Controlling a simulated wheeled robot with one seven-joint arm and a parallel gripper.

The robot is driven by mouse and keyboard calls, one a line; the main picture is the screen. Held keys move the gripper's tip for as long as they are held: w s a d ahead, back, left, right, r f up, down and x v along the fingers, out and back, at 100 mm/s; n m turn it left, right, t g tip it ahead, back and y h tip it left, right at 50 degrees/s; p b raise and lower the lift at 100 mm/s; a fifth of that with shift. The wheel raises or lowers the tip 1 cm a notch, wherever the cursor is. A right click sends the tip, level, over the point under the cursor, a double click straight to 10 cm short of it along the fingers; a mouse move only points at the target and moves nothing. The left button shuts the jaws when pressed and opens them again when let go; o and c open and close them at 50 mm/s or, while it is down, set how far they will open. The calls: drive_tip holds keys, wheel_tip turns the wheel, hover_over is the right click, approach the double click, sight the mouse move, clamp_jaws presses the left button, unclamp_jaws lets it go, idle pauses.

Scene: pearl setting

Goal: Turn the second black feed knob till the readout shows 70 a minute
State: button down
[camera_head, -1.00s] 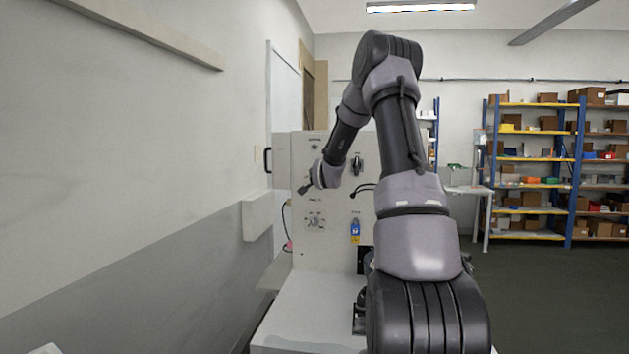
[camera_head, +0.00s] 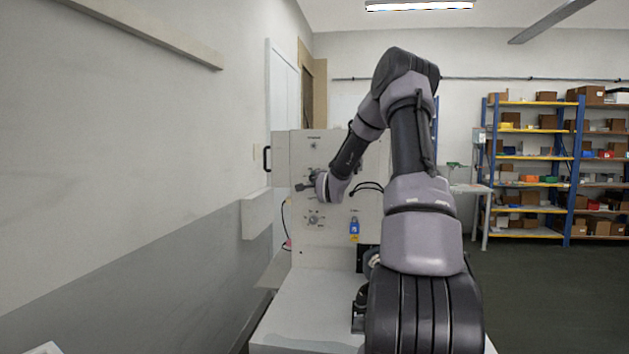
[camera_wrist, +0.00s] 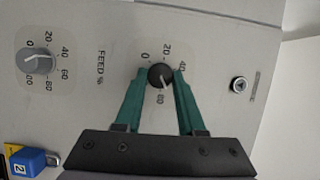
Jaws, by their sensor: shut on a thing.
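In the wrist view a round black knob (camera_wrist: 160,75) with a pale pointer line sits on a light dial plate on the panel. The pointer slants down and right, close to the mark that looks like 80. My gripper (camera_wrist: 160,78) has its two green fingers shut on this knob, one on each side, and they cover part of the dial. In the head view my gripper (camera_head: 304,187) is against the front of the pale machine panel (camera_head: 340,260), and the knob there is hidden. I see no legible digital readout.
A grey dial knob (camera_wrist: 38,60), near the lettering FEED %, lies left in the wrist view. A blue padlock (camera_wrist: 28,161) marked 2 is below it. A round lock (camera_wrist: 240,86) is to the right. Shelves (camera_head: 530,160) stand far back right.

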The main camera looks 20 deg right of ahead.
drive_tip(key=c, duration=0.5)
unclamp_jaws()
drive_tip(key=s+a, duration=0.2)
drive_tip(key=s, duration=0.8)
drive_tip(key=shift+s, duration=0.3)
